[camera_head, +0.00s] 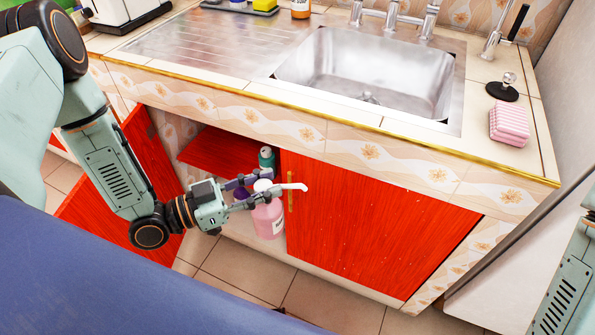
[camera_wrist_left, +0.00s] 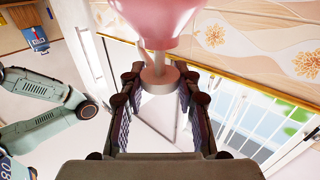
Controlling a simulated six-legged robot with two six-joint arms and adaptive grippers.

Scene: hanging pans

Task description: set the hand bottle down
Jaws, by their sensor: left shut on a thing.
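The hand bottle (camera_head: 268,220) is pink with a white pump nozzle and a pale label. It hangs roughly upright at the open left part of the red cabinet under the counter. My left gripper (camera_head: 264,184) is shut on its neck, just below the pump. In the left wrist view the bottle's pink body (camera_wrist_left: 155,18) shows at the top, with its pale neck between the two fingers (camera_wrist_left: 160,88). I cannot tell whether the bottle's base touches anything. My right gripper is out of view.
A green container (camera_head: 266,157) stands behind, in the cabinet. A red door (camera_head: 135,205) is open at left, and another red door (camera_head: 370,225) is shut at right. Above are the sink (camera_head: 370,75), a pink sponge (camera_head: 510,122) and a bare ribbed drainboard (camera_head: 205,45).

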